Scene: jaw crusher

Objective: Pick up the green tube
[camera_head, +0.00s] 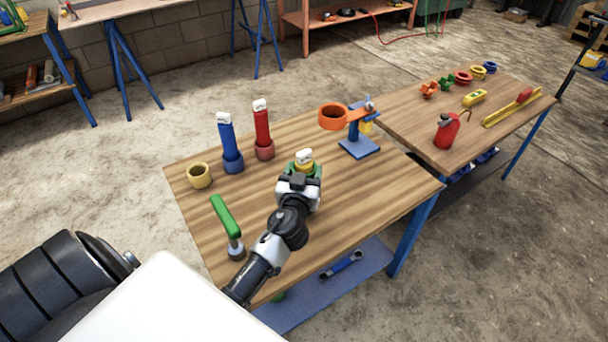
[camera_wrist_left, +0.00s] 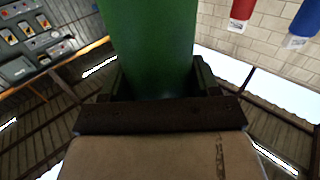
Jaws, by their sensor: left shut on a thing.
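The green tube (camera_wrist_left: 150,45) fills the middle of the left wrist view, between the jaws. In the head view only a little of its green (camera_head: 317,171) shows around my left gripper (camera_head: 302,178), with a white and yellow top above. My left gripper is shut on the tube over the middle of the near table (camera_head: 345,220). The gripper hides most of the tube and its lower end, so I cannot tell if it touches the table. My right gripper is not in view.
A blue tube (camera_head: 226,135) and a red tube (camera_head: 262,125) stand upright behind the gripper. A yellow ring (camera_head: 199,175) and a green-handled tool (camera_head: 225,217) are left. The table's front right is clear.

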